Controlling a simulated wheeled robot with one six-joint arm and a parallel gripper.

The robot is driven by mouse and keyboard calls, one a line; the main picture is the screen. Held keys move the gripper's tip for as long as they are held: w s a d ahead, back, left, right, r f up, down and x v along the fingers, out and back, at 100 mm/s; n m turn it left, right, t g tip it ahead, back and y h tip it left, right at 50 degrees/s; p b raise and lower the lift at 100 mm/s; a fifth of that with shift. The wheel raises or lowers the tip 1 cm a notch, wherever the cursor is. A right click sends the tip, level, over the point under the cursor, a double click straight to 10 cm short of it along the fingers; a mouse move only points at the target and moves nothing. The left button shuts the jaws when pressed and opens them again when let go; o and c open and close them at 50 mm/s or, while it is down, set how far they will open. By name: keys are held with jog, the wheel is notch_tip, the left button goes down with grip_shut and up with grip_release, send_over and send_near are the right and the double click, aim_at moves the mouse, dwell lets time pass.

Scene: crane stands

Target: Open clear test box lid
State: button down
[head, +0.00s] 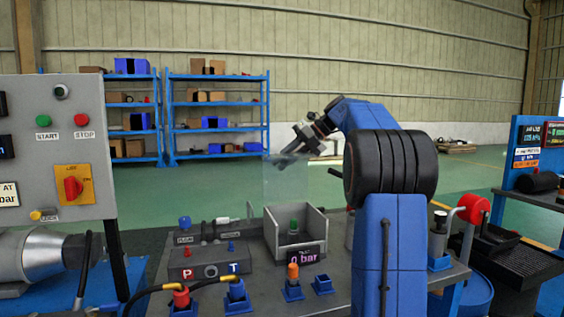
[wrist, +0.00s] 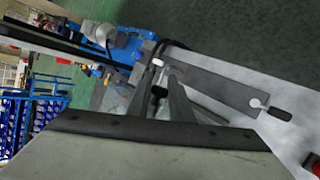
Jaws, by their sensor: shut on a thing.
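The test box (head: 316,240) stands on the bench in the head view, with grey walls, a "0 bar" display on its front and a green-topped fitting (head: 293,226) inside. Its clear lid (head: 287,185) shows as a faint see-through panel standing roughly upright above the box, so the box top is uncovered. My gripper (head: 283,161) is at the lid's upper edge and shut on it. In the wrist view my gripper's fingers (wrist: 166,76) are close together, with a small dark piece between them. The clear panel is hard to make out there.
A grey block (head: 208,262) marked P and T, hose plugs (head: 236,289) and an orange-topped fitting (head: 292,273) are near the box. A control panel (head: 55,150) stands at left. Blue shelves (head: 218,110) are far behind. The air above the box is mostly free.

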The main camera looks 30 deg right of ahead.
jog(key=shift+d+f, duration=0.15)
jog(key=shift+f, duration=0.25)
jog(key=c, duration=1.6)
grip_release()
jog(key=shift+c, duration=0.2)
jog(key=shift+r, duration=0.15)
jog(key=shift+s+d+r, duration=0.25)
jog(key=shift+d+r, duration=0.1)
jog(key=shift+r, duration=0.1)
jog(key=v, duration=1.6)
